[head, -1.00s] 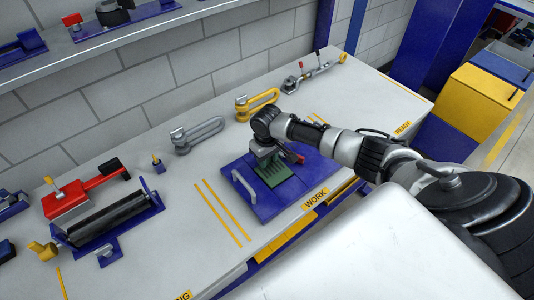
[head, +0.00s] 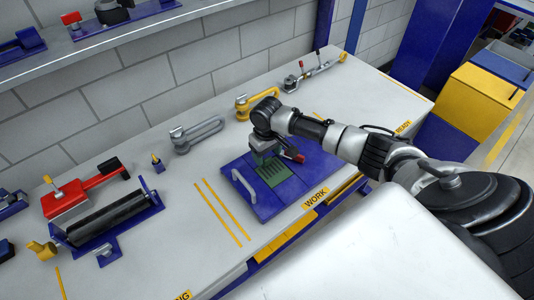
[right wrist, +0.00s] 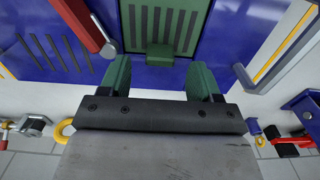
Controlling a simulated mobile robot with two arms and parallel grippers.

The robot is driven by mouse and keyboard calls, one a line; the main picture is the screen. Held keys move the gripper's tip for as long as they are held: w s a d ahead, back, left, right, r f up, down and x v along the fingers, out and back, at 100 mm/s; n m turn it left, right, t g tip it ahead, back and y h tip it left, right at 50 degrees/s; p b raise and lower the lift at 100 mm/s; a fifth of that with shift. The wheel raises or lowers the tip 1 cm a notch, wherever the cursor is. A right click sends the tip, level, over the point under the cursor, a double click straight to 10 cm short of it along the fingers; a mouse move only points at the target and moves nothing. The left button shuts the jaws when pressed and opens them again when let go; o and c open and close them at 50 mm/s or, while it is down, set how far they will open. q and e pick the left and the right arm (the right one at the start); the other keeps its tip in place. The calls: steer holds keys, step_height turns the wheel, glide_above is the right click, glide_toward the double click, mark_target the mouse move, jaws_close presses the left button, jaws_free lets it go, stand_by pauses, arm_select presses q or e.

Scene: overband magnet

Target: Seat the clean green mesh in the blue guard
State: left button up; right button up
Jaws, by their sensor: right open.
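The blue guard (head: 255,205) lies flat on the bench, with a silver handle on its left side and a red-tipped lever (head: 292,155) on its right. The slotted green mesh (head: 273,176) lies flat on the guard; I cannot tell whether it is fully down in its opening. In the right wrist view the mesh (right wrist: 165,22) has a green tab (right wrist: 160,55) at its near edge. My right gripper (head: 267,158) is above the mesh's back edge. Its green fingers (right wrist: 160,72) are apart, either side of the tab, holding nothing. My left gripper is not in view.
A grey shackle-like part (head: 198,135) and a yellow one (head: 257,105) lie behind the guard. A red unit (head: 68,203) and a black roller (head: 110,215) on a blue base stand at the left. Bare bench lies between roller and guard, with yellow lines.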

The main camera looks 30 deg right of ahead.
mark_target(267, 159)
step_height(267, 159, up, 8)
steer(key=shift+f, duration=0.1)
stand_by(0.7)
